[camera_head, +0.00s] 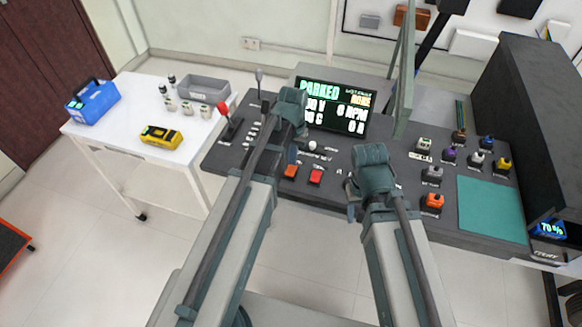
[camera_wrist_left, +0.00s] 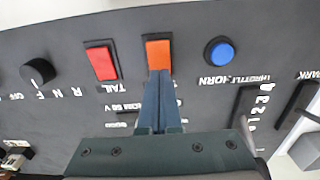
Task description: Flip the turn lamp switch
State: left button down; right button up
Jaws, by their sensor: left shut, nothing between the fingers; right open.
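An orange rocker switch (camera_head: 290,171) sits on the dark console beside a red one (camera_head: 315,177). In the left wrist view the orange switch (camera_wrist_left: 158,54) is between the red switch (camera_wrist_left: 101,63) and a round blue button (camera_wrist_left: 219,53). I cannot read the orange switch's label, as the fingers cover that area. My left gripper (camera_wrist_left: 160,77) is shut and empty, its fingertips at the near edge of the orange switch; contact cannot be told. My right gripper (camera_head: 353,204) is open at the console's front edge.
A lit display (camera_head: 337,106) stands at the console's back. A red-topped lever (camera_head: 229,122) is at its left, and several coloured knobs and a teal mat (camera_head: 491,209) at its right. A white side table (camera_head: 130,105) stands to the left.

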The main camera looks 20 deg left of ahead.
pick_arm(q)
notch_tip(320, 180, up, 6)
jog(key=p, duration=0.5)
jog(key=shift+f, duration=0.15)
pick_arm(e)
notch_tip(320, 180, up, 6)
jog(key=shift+f, duration=0.15)
pick_arm(q)
jog(key=s+d+m+y, duration=0.1)
jog(key=s+d+m, duration=0.2)
jog(key=s+d, duration=0.7)
jog(key=s, duration=0.4)
jog(key=shift+s+d, duration=0.2)
jog(key=shift+d, duration=0.05)
